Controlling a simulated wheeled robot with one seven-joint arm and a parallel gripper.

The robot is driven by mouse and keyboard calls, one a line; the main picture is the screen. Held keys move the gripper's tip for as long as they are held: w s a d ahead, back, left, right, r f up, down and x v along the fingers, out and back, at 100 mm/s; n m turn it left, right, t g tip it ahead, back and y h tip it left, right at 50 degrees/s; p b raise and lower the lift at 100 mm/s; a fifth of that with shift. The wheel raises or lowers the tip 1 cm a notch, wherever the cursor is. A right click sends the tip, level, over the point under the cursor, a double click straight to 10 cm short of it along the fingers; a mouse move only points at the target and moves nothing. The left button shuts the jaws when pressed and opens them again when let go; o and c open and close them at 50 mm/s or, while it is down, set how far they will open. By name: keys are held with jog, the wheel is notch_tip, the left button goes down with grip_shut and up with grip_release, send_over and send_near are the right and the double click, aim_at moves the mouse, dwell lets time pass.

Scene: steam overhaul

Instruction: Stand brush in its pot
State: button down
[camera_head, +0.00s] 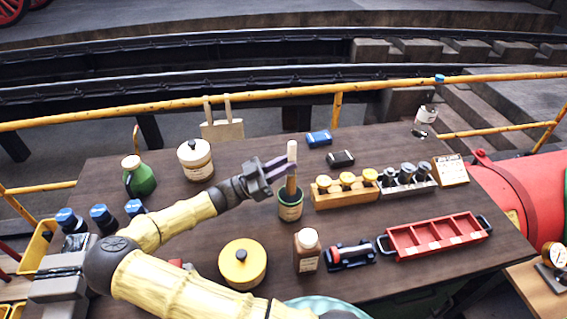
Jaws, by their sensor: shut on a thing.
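The brush (292,165) is upright, its pale top above my gripper and its brown lower part below. My gripper (283,169) comes in from the left and is shut on the brush. The pot (290,210) is a dark green cup with a pale label, standing on the dark table directly under the brush. The brush's lower end is at or inside the pot's mouth; I cannot tell how deep it is or whether it touches the bottom.
A wooden rack (345,195) with yellow-topped items stands right of the pot. A red tray (437,236) lies at right. A cream jar (195,160) is behind my arm.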

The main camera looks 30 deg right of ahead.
aim_at(287, 179)
jog(key=shift+f+b, duration=2)
jog(key=shift+f, duration=0.9)
jog(key=c, duration=1.2)
grip_release()
jog(key=shift+c, duration=0.2)
jog(key=shift+r, duration=0.1)
notch_tip(287, 179, up, 10)
jog(key=b, duration=0.1)
